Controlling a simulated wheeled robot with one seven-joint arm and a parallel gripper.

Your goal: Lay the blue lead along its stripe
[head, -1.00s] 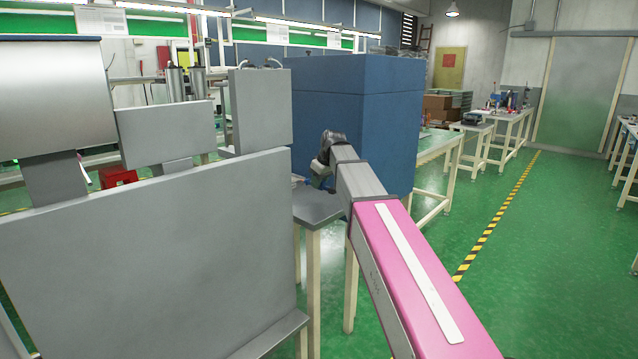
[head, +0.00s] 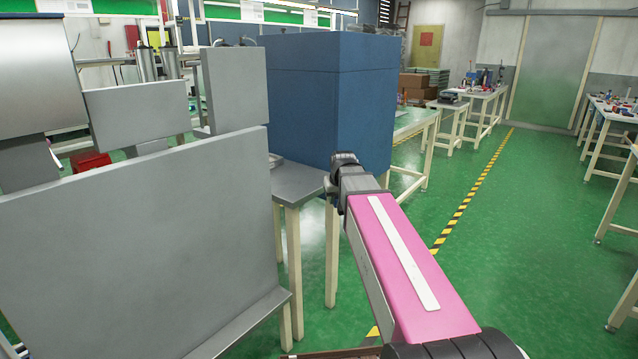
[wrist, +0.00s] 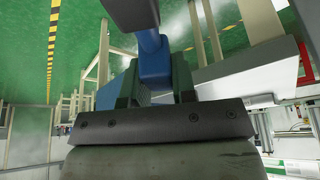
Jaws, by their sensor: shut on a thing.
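In the wrist view my gripper (wrist: 154,82) has its two dark green fingers closed on a blue piece (wrist: 153,62), which looks like part of the blue lead. I cannot tell how the rest of the lead runs. In the head view my pink and grey arm points away beside the bench, and its end hides the gripper and the lead. I cannot make out a blue stripe in either view.
Large grey panels (head: 140,240) stand at the left. A grey-topped bench (head: 298,182) is beyond them, left of my arm's end. A tall blue cabinet (head: 330,100) stands behind it. Open green floor with a yellow-black line (head: 468,200) lies to the right.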

